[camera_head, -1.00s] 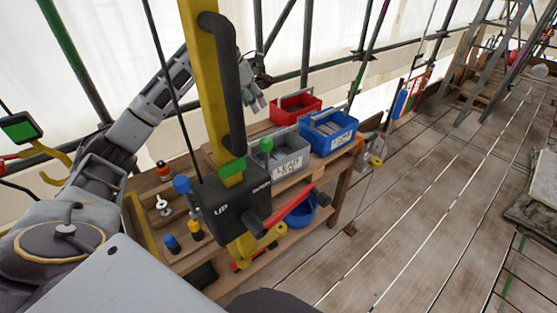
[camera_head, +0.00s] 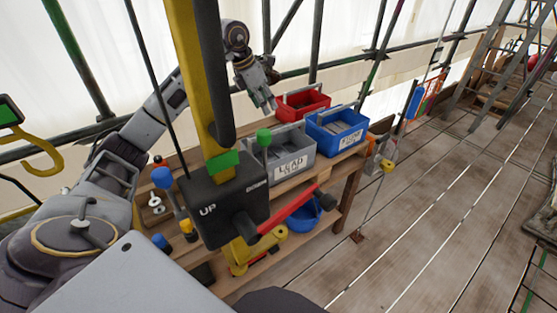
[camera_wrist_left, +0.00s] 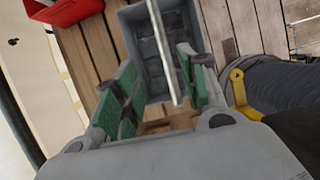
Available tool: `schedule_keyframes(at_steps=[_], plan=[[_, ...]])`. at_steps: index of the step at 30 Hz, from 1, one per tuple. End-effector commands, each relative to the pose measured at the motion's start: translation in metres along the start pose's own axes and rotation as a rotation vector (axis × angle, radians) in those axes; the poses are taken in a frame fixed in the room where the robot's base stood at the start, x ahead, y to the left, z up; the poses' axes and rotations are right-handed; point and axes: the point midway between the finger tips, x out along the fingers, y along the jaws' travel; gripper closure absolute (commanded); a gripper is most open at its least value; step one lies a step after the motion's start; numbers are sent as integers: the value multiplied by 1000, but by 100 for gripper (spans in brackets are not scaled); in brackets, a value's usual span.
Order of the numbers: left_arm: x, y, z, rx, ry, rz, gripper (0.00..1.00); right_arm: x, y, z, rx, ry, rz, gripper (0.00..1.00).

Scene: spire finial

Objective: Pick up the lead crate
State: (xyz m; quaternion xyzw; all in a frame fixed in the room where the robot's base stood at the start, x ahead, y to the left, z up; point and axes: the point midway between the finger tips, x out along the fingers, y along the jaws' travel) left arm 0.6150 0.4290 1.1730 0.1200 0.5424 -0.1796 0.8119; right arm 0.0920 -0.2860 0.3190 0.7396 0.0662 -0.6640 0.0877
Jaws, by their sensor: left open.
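The lead crate (camera_head: 294,164) is a grey open box with a label reading LEAD and a bar handle. My left gripper (camera_head: 268,103) is above and behind the crate, fingers pointing down. In the left wrist view the open green-padded fingers (camera_wrist_left: 158,88) are spread, with the crate's pale handle bar (camera_wrist_left: 165,50) running between them in the picture. The crate (camera_wrist_left: 200,40) holds grey blocks. I cannot tell whether the fingers touch the handle. My right gripper is not in view.
A red crate (camera_head: 302,106) stands behind the lead crate and a blue crate (camera_head: 339,142) close on its right. A blue bowl (camera_head: 304,217) sits on the lower shelf. A yellow post with a control box (camera_head: 222,205) stands in front.

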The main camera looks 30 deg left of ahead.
Motion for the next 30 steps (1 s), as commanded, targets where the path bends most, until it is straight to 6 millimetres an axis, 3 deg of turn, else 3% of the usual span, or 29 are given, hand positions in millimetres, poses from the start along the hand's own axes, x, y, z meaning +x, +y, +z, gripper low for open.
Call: schedule_keyframes(at_steps=[9,24,30], plan=[[10,0,0,0,1,-1,58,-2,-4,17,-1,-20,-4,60],[72,-1,0,-1,1,-2,58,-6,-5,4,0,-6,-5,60],[85,-1,0,-1,0,-1,58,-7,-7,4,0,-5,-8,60]])
